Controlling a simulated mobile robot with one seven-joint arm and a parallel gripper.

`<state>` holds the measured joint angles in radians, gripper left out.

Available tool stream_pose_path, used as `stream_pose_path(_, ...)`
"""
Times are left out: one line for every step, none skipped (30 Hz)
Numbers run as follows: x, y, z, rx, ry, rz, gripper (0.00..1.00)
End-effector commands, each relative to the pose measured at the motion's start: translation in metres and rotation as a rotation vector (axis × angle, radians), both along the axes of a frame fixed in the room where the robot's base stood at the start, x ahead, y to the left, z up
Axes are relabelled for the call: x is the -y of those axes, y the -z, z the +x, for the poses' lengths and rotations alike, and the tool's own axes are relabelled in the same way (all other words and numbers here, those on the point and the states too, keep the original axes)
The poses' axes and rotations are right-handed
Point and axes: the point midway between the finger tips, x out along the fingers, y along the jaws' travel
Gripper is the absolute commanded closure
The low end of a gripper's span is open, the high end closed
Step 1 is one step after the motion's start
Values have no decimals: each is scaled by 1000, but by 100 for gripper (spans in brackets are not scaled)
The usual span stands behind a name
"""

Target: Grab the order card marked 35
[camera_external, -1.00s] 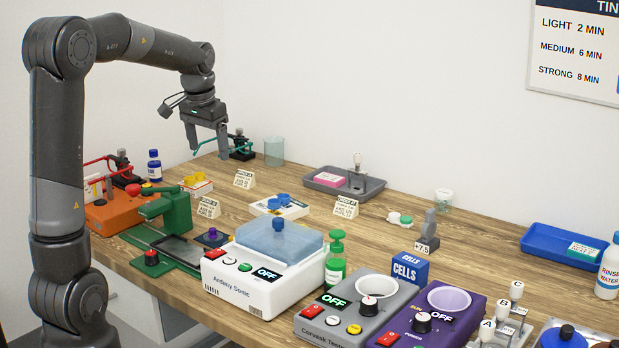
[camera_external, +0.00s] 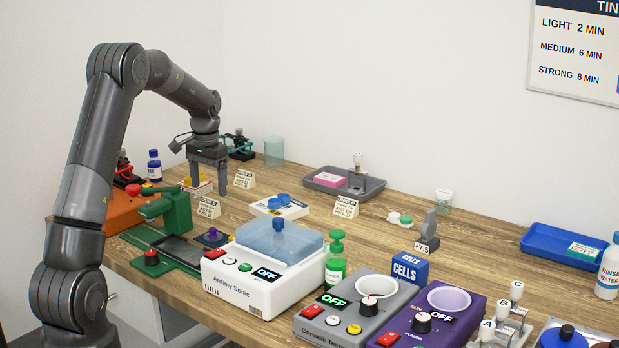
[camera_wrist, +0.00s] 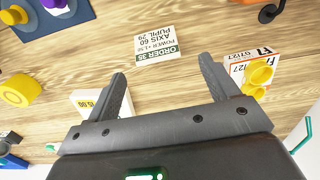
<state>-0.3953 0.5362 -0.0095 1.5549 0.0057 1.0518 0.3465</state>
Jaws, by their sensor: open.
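The order card marked 35 (camera_wrist: 157,44) shows in the wrist view as a white card with a green strip reading ORDER 35. It lies just beyond my fingertips, roughly centred between them and apart from both. In the external view it appears to be the small standing card (camera_external: 208,207) in front of my gripper. My gripper (camera_external: 208,190) points down, open, with nothing between its fingers; it also shows in the wrist view (camera_wrist: 162,67).
A second card (camera_wrist: 90,98) is partly hidden behind my left finger in the wrist view. A white packet with yellow caps (camera_wrist: 236,68) lies by the right finger. A green device (camera_external: 172,208) and a white Antimy Sonic machine (camera_external: 238,284) stand near the card.

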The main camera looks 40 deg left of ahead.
Motion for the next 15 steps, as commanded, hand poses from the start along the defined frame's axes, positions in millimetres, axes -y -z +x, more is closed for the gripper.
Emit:
stream_pose_path(0,4,0,-1,0,0,20)
stream_pose_path(0,5,0,-1,0,0,20)
stream_pose_path(0,7,0,0,0,0,20)
stream_pose_path(1,10,0,0,0,0,20)
stream_pose_path(1,13,-1,0,0,0,20)
stream_pose_path(2,19,-1,-1,0,-1,20)
stream_pose_path(2,24,-1,-2,0,-1,20)
stream_pose_path(2,29,-1,-2,0,-1,20)
stream_pose_path(3,36,-2,-3,0,-1,20)
stream_pose_path(3,40,-2,-2,0,-1,20)
stream_pose_path(3,44,-2,-1,0,0,20)
stream_pose_path(3,48,-2,-1,0,0,20)
stream_pose_path(3,51,-1,0,0,0,20)
stream_pose_path(3,54,-1,0,0,0,20)
stream_pose_path(3,56,-1,1,0,0,20)
